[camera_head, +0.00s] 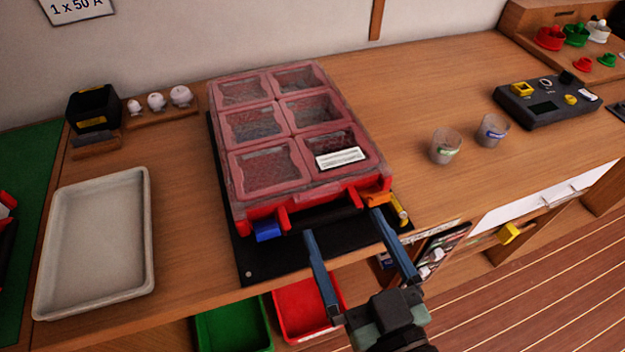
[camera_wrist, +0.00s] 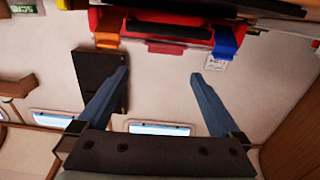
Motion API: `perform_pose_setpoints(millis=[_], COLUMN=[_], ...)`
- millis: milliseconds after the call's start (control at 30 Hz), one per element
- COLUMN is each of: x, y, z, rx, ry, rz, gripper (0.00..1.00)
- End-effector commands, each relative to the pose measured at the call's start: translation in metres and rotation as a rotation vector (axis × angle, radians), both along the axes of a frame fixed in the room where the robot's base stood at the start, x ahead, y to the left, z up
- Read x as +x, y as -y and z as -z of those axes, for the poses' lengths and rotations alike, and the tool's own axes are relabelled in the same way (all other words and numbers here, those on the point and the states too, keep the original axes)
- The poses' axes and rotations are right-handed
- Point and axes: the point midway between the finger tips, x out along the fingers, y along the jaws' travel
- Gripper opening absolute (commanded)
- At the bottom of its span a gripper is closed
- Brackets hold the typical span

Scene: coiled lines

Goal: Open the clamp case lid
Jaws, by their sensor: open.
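The clamp case (camera_head: 232,205) is a red box lying on a black mat (camera_head: 252,262), with a clear, red-framed lid (camera_head: 270,117) lying closed over it. A white label sits on the lid's near right pane. The case front carries a blue latch (camera_head: 268,231), an orange latch (camera_head: 378,199) and a dark handle between them. In the wrist view the orange latch (camera_wrist: 107,39) is left and the blue latch (camera_wrist: 224,43) right. I cannot tell whether the latches are fastened. My gripper (camera_head: 342,222) is open and empty, its blue fingers apart, just in front of the case and touching no latch that I can see.
A grey tray (camera_head: 95,245) lies left of the case. Two small cups (camera_head: 446,146) (camera_head: 492,130) and a dark device (camera_head: 548,101) stand to the right. Green (camera_head: 232,326) and red bins (camera_head: 305,308) sit below the bench's front edge. The bench right of the case is mostly clear.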

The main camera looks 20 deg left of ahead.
Motion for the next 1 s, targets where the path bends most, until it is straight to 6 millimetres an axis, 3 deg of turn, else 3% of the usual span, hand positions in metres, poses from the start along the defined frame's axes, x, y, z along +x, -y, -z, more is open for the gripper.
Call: perform_pose_setpoints(millis=[100, 233, 700, 1000], x=[-0.008, -0.001, 0.074, 0.095], y=[-0.001, -0.008, -0.062, -0.077], z=[0.01, 0.007, 0.005, 0.008], rx=[0.016, 0.02, 0.017, 0.017], ry=[0.002, 0.004, 0.004, 0.004], rz=[-0.014, -0.019, -0.018, -0.016], gripper=[1.0, 1.0, 1.0, 1.0])
